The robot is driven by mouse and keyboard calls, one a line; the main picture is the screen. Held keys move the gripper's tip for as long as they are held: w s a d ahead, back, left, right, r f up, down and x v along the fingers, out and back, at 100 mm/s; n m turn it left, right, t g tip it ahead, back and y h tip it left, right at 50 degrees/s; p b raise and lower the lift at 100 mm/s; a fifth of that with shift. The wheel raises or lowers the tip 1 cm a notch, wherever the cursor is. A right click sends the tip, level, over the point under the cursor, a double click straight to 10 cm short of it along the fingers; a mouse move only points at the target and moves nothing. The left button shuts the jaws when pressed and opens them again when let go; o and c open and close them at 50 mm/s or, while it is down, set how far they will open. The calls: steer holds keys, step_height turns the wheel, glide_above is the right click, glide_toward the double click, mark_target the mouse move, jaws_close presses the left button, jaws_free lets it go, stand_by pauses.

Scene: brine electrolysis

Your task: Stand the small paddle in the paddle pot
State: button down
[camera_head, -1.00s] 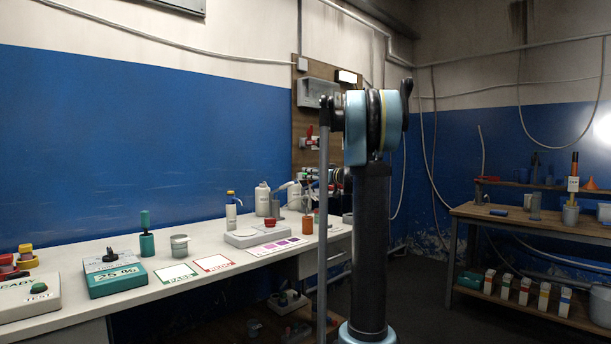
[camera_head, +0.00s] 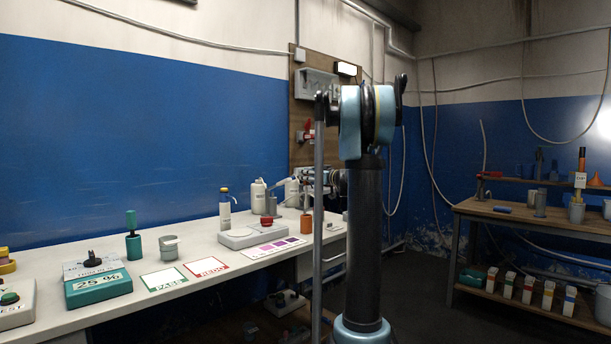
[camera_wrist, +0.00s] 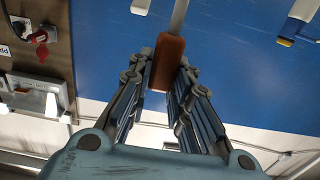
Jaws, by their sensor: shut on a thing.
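My gripper (camera_wrist: 167,68) is shut on the small paddle's orange-brown handle (camera_wrist: 167,62). The wrist picture is upside down, so the paddle's pale grey shaft (camera_wrist: 179,17) hangs below the jaws; its lower end is out of that view. In the head view my gripper (camera_head: 309,180) is low over the far end of the white bench, partly behind my arm. An orange-brown pot-like thing (camera_head: 305,224), perhaps the paddle pot, stands below it. A thin grey piece shows between them; I cannot tell whether it enters the pot.
White bottles (camera_head: 258,196) and a blue-and-yellow-capped bottle (camera_head: 225,212) stand nearby. A pale device (camera_head: 248,235) and colour card (camera_head: 275,246) lie in front. A wooden table (camera_head: 520,218) stands at right.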

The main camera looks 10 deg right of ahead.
steer(key=shift+f, duration=4.55)
steer(key=c, duration=1.4)
jaws_free()
steer(key=shift+s, duration=0.1)
glide_toward(307, 195)
steer(key=shift+v, duration=1)
steer(key=shift+a, duration=0.1)
